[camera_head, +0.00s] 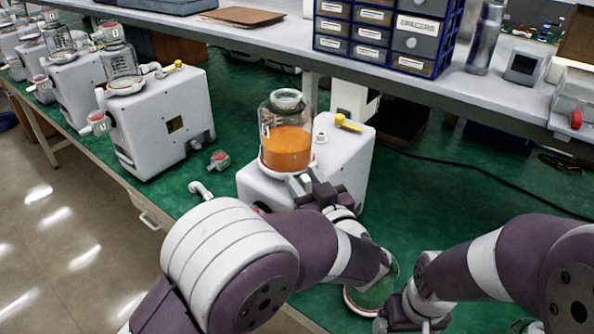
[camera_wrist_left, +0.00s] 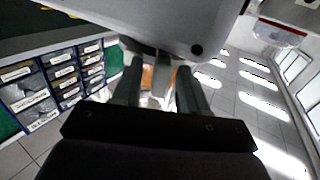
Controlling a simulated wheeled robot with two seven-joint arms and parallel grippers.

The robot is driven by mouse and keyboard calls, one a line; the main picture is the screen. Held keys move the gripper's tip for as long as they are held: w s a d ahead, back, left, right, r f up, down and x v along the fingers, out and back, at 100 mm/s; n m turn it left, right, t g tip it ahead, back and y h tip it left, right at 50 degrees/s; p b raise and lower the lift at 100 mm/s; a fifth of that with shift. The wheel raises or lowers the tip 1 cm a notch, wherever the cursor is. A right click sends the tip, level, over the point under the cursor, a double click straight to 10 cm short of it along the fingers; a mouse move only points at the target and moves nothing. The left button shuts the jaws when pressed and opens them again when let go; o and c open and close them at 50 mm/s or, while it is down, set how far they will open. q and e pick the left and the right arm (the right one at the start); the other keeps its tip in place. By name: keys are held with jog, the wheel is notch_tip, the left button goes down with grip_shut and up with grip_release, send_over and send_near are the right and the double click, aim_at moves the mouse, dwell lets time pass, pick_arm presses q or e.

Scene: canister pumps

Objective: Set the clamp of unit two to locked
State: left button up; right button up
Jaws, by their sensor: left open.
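The nearest white pump unit (camera_head: 262,190) carries a glass canister of orange contents (camera_head: 287,148). A yellow-tipped lever (camera_head: 349,123) sits on its top behind the canister. A second white unit (camera_head: 165,123) stands further left with a clear canister (camera_head: 122,65) and its own yellow-tipped lever (camera_head: 178,64). I cannot read which one is unit two. My left gripper (camera_head: 309,183) is open at the front of the nearest unit, just below its canister; the wrist view shows its fingers apart (camera_wrist_left: 160,75). My right gripper (camera_head: 408,312) is low in the head view, its fingers unclear.
More units (camera_head: 40,50) line the green bench to the far left. A drawer cabinet (camera_head: 385,32) stands on the shelf behind. A round green-and-white thing (camera_head: 362,298) is partly hidden by my arms.

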pick_arm(q)
jog(key=shift+s+r, duration=0.1)
jog(key=shift+s, duration=0.05)
grip_shut()
